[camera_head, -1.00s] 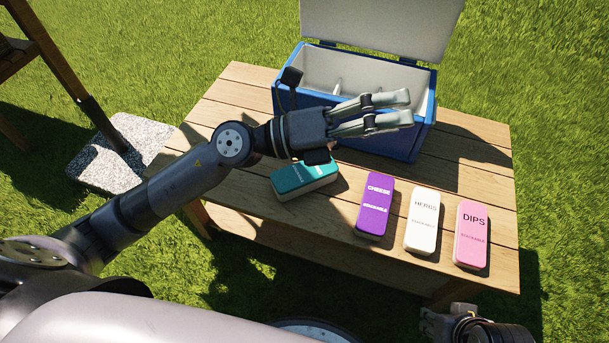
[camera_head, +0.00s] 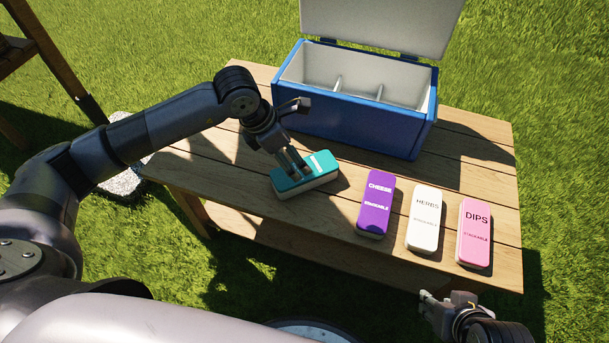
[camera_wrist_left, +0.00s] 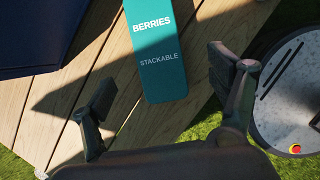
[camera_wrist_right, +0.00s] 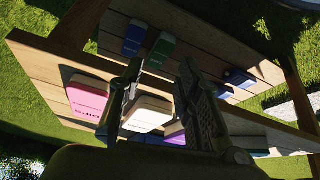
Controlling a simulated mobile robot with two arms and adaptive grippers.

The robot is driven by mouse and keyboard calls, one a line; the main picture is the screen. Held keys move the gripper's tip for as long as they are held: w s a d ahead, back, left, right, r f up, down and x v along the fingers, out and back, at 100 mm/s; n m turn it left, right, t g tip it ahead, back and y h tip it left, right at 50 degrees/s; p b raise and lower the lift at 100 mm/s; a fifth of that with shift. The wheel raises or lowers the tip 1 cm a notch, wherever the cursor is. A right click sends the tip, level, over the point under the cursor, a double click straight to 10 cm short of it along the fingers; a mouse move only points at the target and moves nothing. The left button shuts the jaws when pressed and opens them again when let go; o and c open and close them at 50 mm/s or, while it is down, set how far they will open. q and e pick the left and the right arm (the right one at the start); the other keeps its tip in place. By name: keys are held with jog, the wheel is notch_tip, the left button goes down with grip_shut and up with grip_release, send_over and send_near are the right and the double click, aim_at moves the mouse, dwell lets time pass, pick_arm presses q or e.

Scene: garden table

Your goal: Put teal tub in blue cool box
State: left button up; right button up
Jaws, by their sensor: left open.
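The teal tub (camera_head: 305,173), labelled BERRIES, lies on the wooden table in front of the cool box; it also shows in the left wrist view (camera_wrist_left: 155,50). My left gripper (camera_head: 295,160) is open just above the tub, pointing down. In the left wrist view its two fingers stand apart, with the tub's near end beyond the gap between them. The blue cool box (camera_head: 350,120) stands at the back of the table with its lid up. Thin dividers show inside, and the visible compartments look empty. My right gripper (camera_head: 448,305) is low by the table's front right, fingers apart and empty.
Purple CHEESE (camera_head: 375,203), white HERBS (camera_head: 423,220) and pink DIPS (camera_head: 473,233) tubs lie in a row right of the teal tub. The raised lid (camera_head: 385,22) stands behind the box. Bare table (camera_head: 400,165) lies between box and row. The right wrist view shows more tubs (camera_wrist_right: 160,50) on planks.

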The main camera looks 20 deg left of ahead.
pick_arm(q)
jog(key=b+x, duration=0.1)
jog(key=x, duration=0.5)
jog(key=b+x, duration=0.1)
jog(key=x, duration=0.3)
jog(key=shift+w+a+f, duration=0.15)
jog(key=shift+f, duration=0.2)
pick_arm(e)
jog(key=w+a+r+t+y, duration=0.2)
jog(key=w+a+r+t, duration=0.2)
jog(key=w+r+t, duration=0.3)
jog(key=w, duration=0.4)
jog(key=shift+r+t, duration=0.3)
jog(key=shift+r, duration=0.05)
pick_arm(q)
jog(key=shift+c, duration=0.6)
jog(key=c, duration=1.3)
jog(key=shift+w, duration=0.1)
jog(key=shift+c, duration=1.3)
jog(key=shift+r, duration=0.15)
